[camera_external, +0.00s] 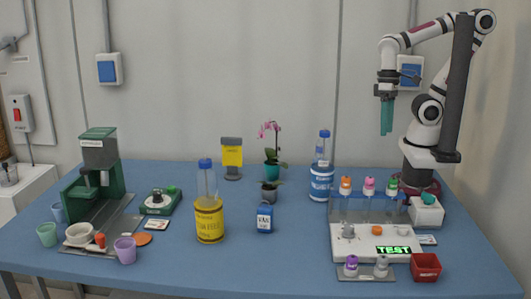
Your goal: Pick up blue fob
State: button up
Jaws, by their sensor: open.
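The blue fob (264,218) appears to be the small blue block with white lettering near the middle of the blue table. It stands upright in front of the small plant pot, to the right of the yellow-labelled bottle. My gripper (387,131) is high above the right side of the table, with its teal fingers pointing down. It is open and empty, well up and to the right of the fob, touching nothing.
A yellow-labelled bottle (209,221) stands left of the fob, an orchid (273,150) behind it. A blue-labelled bottle (321,180) and a white test station (375,245) stand to the right. A green coffee machine (98,160) is at left. The table in front of the fob is clear.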

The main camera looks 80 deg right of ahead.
jog(key=shift+w+a, duration=0.1)
jog(key=w+a+f+n+t+y, duration=0.1)
jog(key=w+a+f+t, duration=0.2)
jog(key=w+a, duration=0.55)
jog(key=w+a+f+n+t+y, duration=0.1)
jog(key=w+a+f+t, duration=0.15)
jog(key=w+a, duration=0.6)
jog(key=t+h, duration=0.2)
jog(key=t, duration=0.2)
send_near(265, 219)
jog(key=s+a+r, duration=0.1)
jog(key=s+r, duration=0.1)
jog(key=s, duration=0.1)
notch_tip(265, 219, down, 3)
jog(key=s+n+t+h, duration=0.1)
jog(key=n+t+h, duration=0.1)
jog(key=t+h, duration=0.15)
jog(key=shift+t, duration=0.3)
jog(key=x, duration=1.5)
jog(key=shift+w+a+r, duration=0.1)
jog(key=shift+w+a, duration=0.05)
jog(key=shift+w, duration=0.15)
grip_shut()
